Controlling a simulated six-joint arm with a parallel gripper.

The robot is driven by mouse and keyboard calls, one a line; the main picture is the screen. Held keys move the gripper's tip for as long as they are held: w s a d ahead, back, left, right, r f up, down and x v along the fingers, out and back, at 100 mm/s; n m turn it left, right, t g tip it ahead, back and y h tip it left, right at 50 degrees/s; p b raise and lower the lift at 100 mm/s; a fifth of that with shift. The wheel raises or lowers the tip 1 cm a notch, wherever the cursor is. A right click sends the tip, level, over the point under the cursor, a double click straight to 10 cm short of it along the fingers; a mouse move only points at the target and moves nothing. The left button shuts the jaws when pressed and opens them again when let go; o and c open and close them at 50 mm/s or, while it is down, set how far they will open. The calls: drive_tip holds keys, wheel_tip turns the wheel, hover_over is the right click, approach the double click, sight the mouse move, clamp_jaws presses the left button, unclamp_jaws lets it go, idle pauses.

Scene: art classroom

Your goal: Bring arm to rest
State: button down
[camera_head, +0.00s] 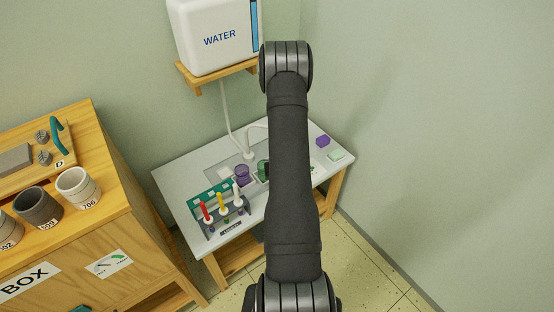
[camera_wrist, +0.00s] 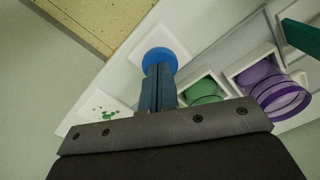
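My gripper (camera_wrist: 160,72) shows in the wrist view, its two blue-grey fingers side by side with only a thin dark line between them. It looks shut, with nothing clearly held between the fingers. The fingertips overlap a round blue thing (camera_wrist: 166,52) on a white square base; I cannot tell whether they touch it. My arm (camera_head: 292,180) reaches out over the white table (camera_head: 180,178) in the head view, where it hides the gripper and part of the tabletop.
A green cup (camera_wrist: 204,90) and a purple cup (camera_wrist: 277,92) stand in square holders beside the gripper. A rack with a red marker (camera_head: 205,211) stands at the table's front. A water tank (camera_head: 215,38) hangs above; a wooden cabinet (camera_head: 100,235) stands left.

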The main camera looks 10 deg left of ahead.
drive_tip(key=shift+r, duration=2.2)
drive_tip(key=shift+f, duration=0.1)
drive_tip(key=shift+f, duration=2.1)
